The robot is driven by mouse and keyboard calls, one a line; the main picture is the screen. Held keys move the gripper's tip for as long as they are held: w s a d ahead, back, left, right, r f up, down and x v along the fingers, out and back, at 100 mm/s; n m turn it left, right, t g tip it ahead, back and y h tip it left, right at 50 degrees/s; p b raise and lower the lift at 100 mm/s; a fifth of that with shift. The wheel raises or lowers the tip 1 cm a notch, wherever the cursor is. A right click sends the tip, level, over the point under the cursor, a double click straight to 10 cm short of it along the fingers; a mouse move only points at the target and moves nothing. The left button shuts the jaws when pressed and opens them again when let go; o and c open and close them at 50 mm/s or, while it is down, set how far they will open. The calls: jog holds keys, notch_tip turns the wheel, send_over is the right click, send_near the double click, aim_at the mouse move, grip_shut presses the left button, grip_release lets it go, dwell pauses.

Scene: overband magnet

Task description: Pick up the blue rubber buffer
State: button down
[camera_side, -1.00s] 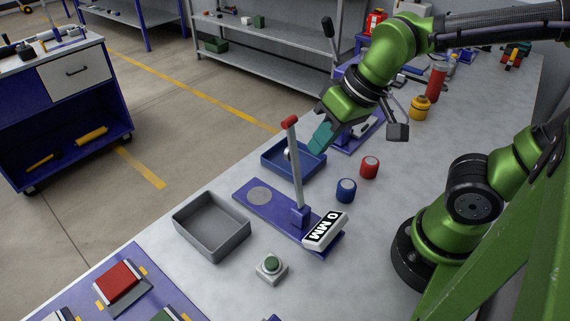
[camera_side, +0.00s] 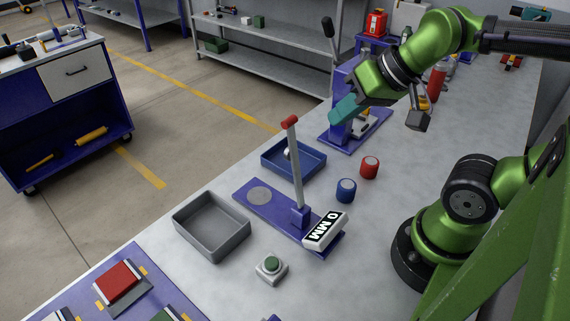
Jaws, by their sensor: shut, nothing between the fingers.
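The blue rubber buffer (camera_side: 346,190) is a short upright cylinder with a pale band. It stands on the grey bench, just right of the purple plate with the post. A similar red buffer (camera_side: 369,167) stands close behind it to the right. My gripper (camera_side: 337,117), with teal fingers, is shut and empty. It is raised above the bench, behind and above the blue buffer, in front of the purple press-like stand. It touches neither buffer.
A post with a red top (camera_side: 295,165) rises from a purple plate (camera_side: 272,212) with a "0 MM" block. A blue tray (camera_side: 318,167), a grey tray (camera_side: 240,237) and a green button box (camera_side: 270,267) stand nearby. Bench right of the buffers is clear.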

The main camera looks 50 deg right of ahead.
jog(key=c, duration=1.8)
grip_release()
jog(key=shift+c, duration=0.2)
jog(key=o, duration=1.4)
jog(key=n+g+h, duration=0.2)
jog(key=n+g, duration=0.5)
jog(key=n, duration=0.2)
send_over(347, 184)
notch_tip(347, 184, down, 8)
jog(key=f, duration=1)
jog(key=shift+s+a+f, duration=0.15)
jog(key=shift+s, duration=0.05)
jog(key=shift+w+d+f, duration=0.1)
jog(key=shift+f, duration=1.35)
jog(key=shift+w+d+f, duration=0.1)
jog(key=shift+f, duration=1.35)
